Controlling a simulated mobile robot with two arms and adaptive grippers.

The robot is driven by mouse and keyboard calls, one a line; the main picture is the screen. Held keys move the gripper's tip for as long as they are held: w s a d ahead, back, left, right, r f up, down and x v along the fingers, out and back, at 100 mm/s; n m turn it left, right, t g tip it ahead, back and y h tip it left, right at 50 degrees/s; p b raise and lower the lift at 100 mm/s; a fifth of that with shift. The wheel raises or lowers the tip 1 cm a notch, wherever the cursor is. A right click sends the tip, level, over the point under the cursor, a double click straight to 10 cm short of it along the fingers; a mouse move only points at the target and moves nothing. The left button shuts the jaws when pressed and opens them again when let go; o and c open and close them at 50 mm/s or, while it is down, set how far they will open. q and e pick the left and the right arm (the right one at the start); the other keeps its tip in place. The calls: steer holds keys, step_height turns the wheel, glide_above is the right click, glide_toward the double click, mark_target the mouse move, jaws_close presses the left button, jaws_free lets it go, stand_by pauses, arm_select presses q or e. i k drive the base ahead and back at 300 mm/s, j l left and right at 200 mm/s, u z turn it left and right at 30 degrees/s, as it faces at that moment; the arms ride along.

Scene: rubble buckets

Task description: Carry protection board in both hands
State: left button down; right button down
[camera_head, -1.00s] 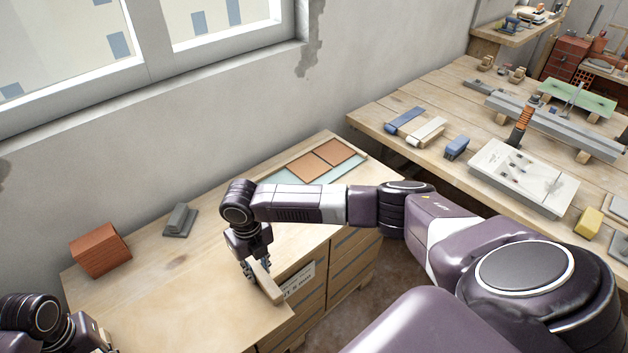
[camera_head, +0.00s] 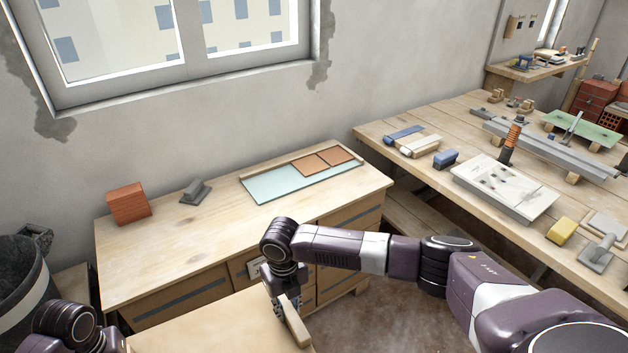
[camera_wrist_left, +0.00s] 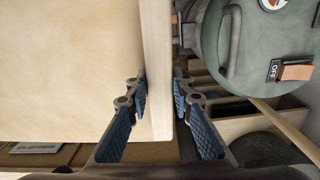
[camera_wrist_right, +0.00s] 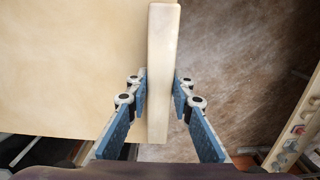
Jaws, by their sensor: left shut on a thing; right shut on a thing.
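The protection board (camera_head: 215,330) is a flat, pale wooden panel with a raised strip along its edges, low in the head view in front of the near bench. My right gripper (camera_head: 290,304) is shut on its right edge strip; the right wrist view shows the fingers (camera_wrist_right: 160,95) on both sides of that strip. My left gripper (camera_wrist_left: 160,95) is shut on the opposite edge strip in the left wrist view. In the head view only my left arm shows at the bottom left; its fingers are out of frame. The board's near part is cut off.
The wooden bench (camera_head: 240,225) holds a terracotta block (camera_head: 128,204), a grey trowel-like tool (camera_head: 196,192) and a pale green sheet (camera_head: 270,184). A cluttered worktable (camera_head: 400,165) stands at right. A dark bucket (camera_head: 22,285) is at left. Floor shows right of the board.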

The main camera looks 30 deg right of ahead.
mark_target(305, 171)
steer(key=i+l, duration=0.1)
steer(key=l, duration=1.05)
steer(key=i+l+u, duration=0.1)
steer(key=l, duration=1.1)
steer(key=i+l, duration=0.65)
steer(key=i, duration=0.95)
